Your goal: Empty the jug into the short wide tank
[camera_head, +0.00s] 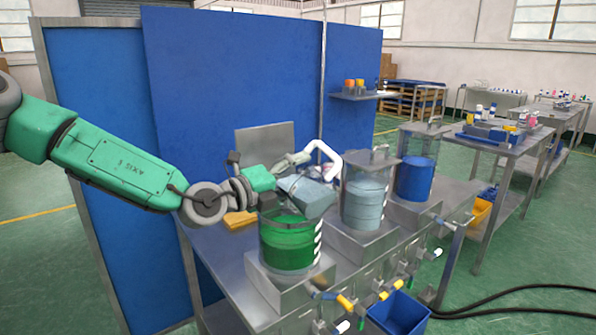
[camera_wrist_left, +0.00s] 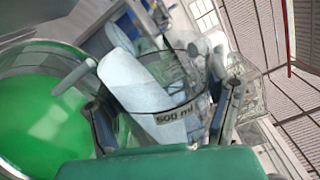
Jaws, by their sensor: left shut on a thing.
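My left gripper (camera_head: 280,174) is shut on a clear jug (camera_head: 308,196) that holds pale liquid. The jug is tilted, just above the right side of the rim of an open, short wide tank (camera_head: 290,243) of green liquid. In the left wrist view, the fingers of the left gripper (camera_wrist_left: 165,115) lie on either side of the jug (camera_wrist_left: 172,95), which is marked "500 ml". Pale liquid slants inside it. The green tank (camera_wrist_left: 45,115) is at the left there. I cannot make out a falling stream. My right gripper is not in view.
A lidded tank of pale liquid (camera_head: 367,200) and a tank of blue liquid (camera_head: 414,178) stand on metal blocks to the right. Taps line the bench front, above a blue bin (camera_head: 399,315). A blue partition (camera_head: 235,90) closes off the back. A yellow item (camera_head: 240,220) lies behind.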

